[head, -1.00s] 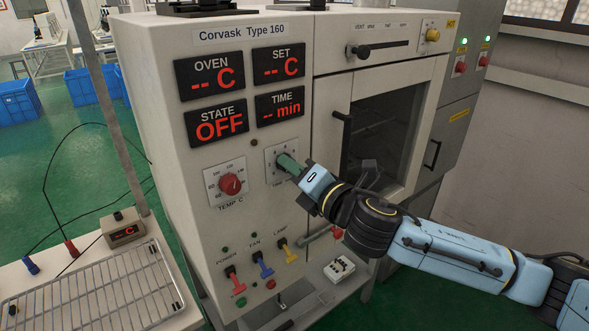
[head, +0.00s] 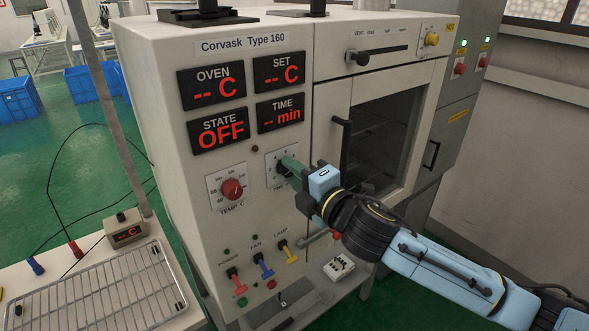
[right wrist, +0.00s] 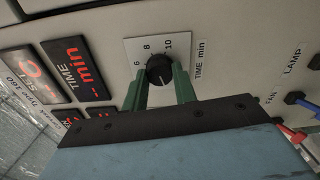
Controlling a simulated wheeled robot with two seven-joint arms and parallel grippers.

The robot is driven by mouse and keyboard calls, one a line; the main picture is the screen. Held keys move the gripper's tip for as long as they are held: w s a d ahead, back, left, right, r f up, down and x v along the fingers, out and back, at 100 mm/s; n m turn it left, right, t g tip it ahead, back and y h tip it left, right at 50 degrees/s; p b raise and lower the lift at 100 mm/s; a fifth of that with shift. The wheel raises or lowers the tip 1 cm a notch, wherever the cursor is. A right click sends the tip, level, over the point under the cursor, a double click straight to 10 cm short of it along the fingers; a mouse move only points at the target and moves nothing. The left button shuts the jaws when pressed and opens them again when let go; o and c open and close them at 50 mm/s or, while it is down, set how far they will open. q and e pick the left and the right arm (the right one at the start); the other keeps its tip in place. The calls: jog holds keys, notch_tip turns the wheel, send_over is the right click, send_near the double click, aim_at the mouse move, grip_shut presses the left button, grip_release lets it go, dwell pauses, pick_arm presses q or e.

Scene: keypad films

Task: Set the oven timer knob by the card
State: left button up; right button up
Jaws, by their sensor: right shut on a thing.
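The oven timer knob (right wrist: 159,70) is black with a pale pointer line, on a white dial plate marked "TIME min" in the right wrist view. The numbers 6, 8 and 10 show around it; the other marks are hidden. My right gripper (right wrist: 161,80) is shut on the knob, one green finger on each side. In the head view the right gripper (head: 287,166) covers most of the knob. The TIME display (head: 281,113) reads "-- min" and the STATE display (head: 218,131) reads "OFF". No card is recognisable. My left gripper is not in view.
The red TEMP C knob (head: 232,189) is left of the timer dial. POWER, FAN and LAMP switches (head: 264,266) sit below on the panel. The oven door handle (head: 341,150) stands out close to my right arm. A wire rack (head: 95,289) lies on the left bench.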

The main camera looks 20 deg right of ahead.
jog(key=shift+m+p, duration=3.8)
jog(key=shift+m, duration=3.2)
jog(key=o, duration=1)
jog(key=shift+c, duration=0.2)
jog(key=shift+s, duration=0.1)
jog(key=b+v, duration=0.2)
jog(key=v, duration=1.1)
